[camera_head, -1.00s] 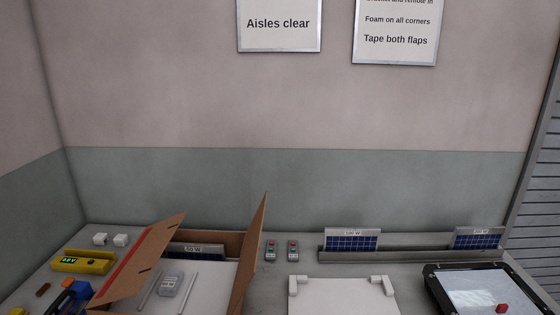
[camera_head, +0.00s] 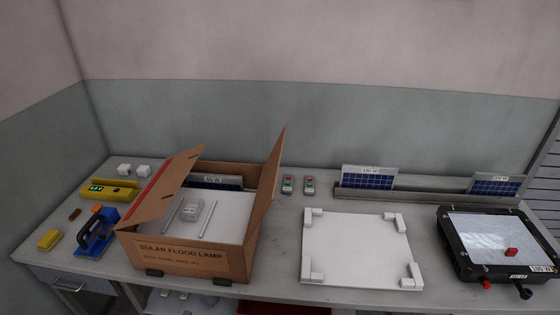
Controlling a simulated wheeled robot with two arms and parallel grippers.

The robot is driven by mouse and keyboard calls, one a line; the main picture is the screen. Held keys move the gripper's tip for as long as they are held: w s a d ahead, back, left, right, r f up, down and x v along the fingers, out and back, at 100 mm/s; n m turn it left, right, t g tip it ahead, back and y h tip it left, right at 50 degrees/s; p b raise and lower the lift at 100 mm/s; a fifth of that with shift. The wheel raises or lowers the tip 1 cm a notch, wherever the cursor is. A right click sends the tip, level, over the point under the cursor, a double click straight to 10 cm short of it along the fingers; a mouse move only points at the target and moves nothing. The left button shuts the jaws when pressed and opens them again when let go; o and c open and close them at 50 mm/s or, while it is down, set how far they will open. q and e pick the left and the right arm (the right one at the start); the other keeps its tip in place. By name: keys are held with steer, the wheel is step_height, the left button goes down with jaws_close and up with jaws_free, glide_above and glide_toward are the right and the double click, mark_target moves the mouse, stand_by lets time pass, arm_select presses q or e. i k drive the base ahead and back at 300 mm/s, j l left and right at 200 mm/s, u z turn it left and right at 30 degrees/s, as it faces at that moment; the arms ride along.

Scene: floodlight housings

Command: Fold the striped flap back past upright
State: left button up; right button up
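An open cardboard box (camera_head: 195,262) labelled "SOLAR FLOOD LAMP" stands on the left half of the workbench. Its left flap (camera_head: 160,190) carries a red stripe and leans up and inward over the left part of the opening, short of upright. Its right flap (camera_head: 271,170) is plain and stands up, leaning slightly outward. Inside lie a white sheet, a grey remote (camera_head: 191,210), two thin rods and a solar panel (camera_head: 222,182) at the back. Neither gripper is in view.
Two small remotes (camera_head: 288,184) lie behind right. A white board with corner pieces (camera_head: 357,247) and a black-framed floodlight (camera_head: 495,243) occupy the right.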

mark_target(153, 201)
steer(key=i+j+u, duration=0.25)
steer(key=j, duration=0.25)
steer(key=i+j+u, duration=0.3)
steer(key=i+j, duration=0.05)
steer(key=j, duration=0.1)
